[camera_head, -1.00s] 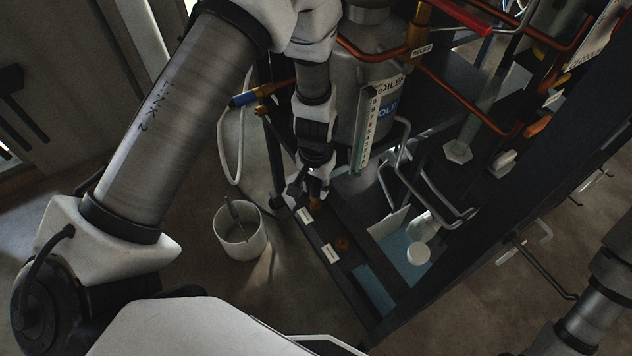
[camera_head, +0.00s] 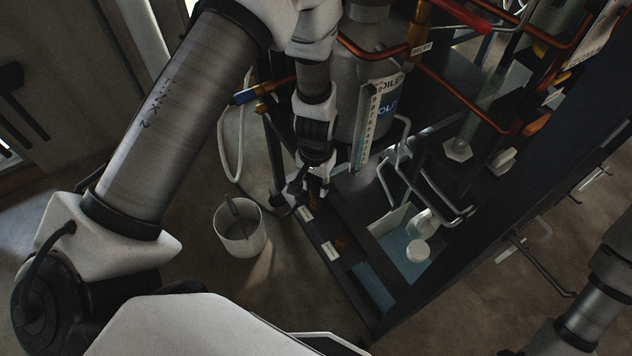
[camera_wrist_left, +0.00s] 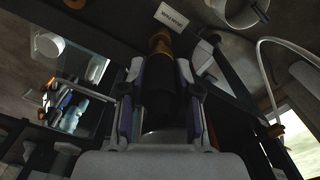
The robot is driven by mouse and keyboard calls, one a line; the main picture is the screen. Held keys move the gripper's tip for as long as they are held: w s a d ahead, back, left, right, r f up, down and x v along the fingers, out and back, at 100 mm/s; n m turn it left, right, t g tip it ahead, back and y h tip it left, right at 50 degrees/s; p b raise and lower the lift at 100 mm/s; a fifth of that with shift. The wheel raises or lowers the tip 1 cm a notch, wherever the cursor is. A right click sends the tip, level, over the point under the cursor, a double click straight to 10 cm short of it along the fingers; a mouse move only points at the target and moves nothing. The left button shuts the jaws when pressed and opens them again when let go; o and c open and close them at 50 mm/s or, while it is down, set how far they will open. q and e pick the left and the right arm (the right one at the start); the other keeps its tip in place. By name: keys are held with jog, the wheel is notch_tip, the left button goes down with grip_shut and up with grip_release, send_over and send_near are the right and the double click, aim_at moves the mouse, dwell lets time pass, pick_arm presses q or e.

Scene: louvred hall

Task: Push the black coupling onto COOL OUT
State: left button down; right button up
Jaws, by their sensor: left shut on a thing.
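A white label (camera_wrist_left: 172,17) is beside that fitting, too small to read surely. My right gripper is out of view.
A second brass stub (camera_head: 342,242) stands on the rail beside the other label (camera_head: 330,252). A pale bucket (camera_head: 240,230) is on the floor to the left. A grey tank (camera_head: 362,70), copper pipes and bent metal tubes (camera_head: 425,180) crowd the right. Floor in front is clear.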

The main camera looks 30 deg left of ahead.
aim_at(316, 178)
pick_arm(q)
jog(key=shift+f+b, duration=1)
jog(key=shift+f, duration=0.55)
jog(key=shift+r, duration=0.1)
jog(key=c, duration=0.7)
grip_release()
jog(key=shift+c, duration=0.2)
notch_tip(316, 178, up, 7)
jog(key=p, duration=0.6)
jog(key=shift+r+p, duration=0.15)
jog(key=shift+p, duration=0.15)
